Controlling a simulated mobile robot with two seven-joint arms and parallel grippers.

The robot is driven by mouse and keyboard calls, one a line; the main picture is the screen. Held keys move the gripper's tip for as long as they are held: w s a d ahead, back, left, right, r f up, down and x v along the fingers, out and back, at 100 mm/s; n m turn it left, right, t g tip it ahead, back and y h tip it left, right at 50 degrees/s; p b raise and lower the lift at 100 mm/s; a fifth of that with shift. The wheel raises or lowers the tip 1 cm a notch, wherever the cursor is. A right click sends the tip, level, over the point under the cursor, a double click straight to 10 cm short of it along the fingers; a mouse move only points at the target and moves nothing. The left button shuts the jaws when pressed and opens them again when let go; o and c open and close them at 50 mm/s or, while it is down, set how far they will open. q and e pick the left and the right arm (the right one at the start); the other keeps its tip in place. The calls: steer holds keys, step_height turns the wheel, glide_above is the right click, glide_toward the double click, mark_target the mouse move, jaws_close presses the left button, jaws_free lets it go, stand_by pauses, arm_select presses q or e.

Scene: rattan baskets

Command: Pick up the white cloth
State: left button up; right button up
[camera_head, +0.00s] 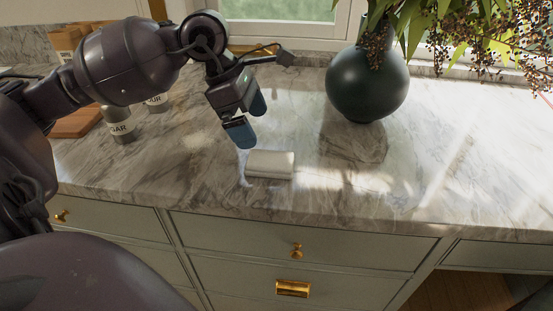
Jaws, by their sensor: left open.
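A folded white cloth (270,164) lies flat on the marble counter, near its front edge, in the middle of the head view. My left gripper (250,120) hangs above and just behind the cloth, slightly to its left, with its blue fingertips pointing down. It is open and holds nothing, and a gap shows between its two fingers. It looks apart from the cloth, though its exact height is hard to judge. My right gripper is not in view.
A dark round vase (367,84) with leafy branches stands behind and right of the cloth. Labelled canisters (121,126) and a wooden board (79,123) sit at the left. Drawers with brass knobs (296,250) are below the edge. The counter (440,170) to the right is clear.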

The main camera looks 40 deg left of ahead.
mark_target(269, 158)
arm_select(q)
steer(key=x, duration=0.3)
steer(key=shift+a+b, duration=0.1)
steer(key=shift+b, duration=0.2)
steer(key=shift+f, duration=0.35)
steer(key=shift+w+d+f, duration=0.1)
steer(key=shift+d+f, duration=0.15)
steer(key=shift+f, duration=0.05)
steer(key=b+x, duration=0.1)
steer(key=x, duration=0.3)
steer(key=shift+w+a+f+b, duration=0.1)
steer(key=shift+a+f+b, duration=0.05)
steer(key=shift+f+b, duration=0.15)
steer(key=shift+f, duration=0.15)
